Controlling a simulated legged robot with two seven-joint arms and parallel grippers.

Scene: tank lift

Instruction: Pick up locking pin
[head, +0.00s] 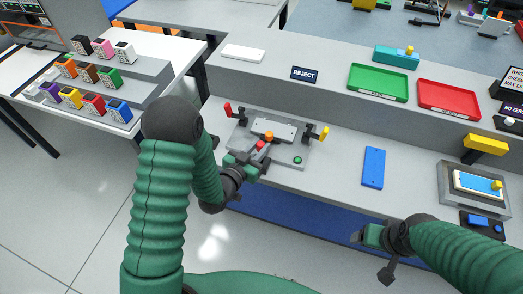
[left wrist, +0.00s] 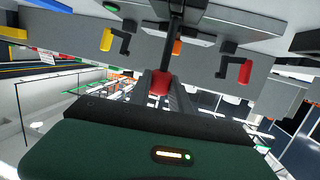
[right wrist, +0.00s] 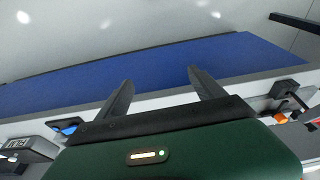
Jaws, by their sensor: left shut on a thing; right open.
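A fixture (head: 290,160) stands on the bench with a light plate, an orange knob (head: 269,135), a red lever (head: 227,108) and a yellow lever (head: 325,134). My left gripper (head: 262,155) is over the fixture's front left part, its fingers shut on a small red piece (head: 261,146), which looks like the locking pin. In the left wrist view the red piece (left wrist: 159,83) sits between the fingers, with the orange knob (left wrist: 177,47) beyond it. Whether the pin's lower end is clear of the fixture cannot be told. My right gripper (right wrist: 160,80) is open and empty, off the bench's front edge.
A blue flat block (head: 373,167) lies right of the fixture. A green tray (head: 378,82) and a red tray (head: 448,98) sit on the shelf behind. A device with a yellow handle (head: 486,144) stands at the right. Coloured boxes fill a rack (head: 150,68) at left.

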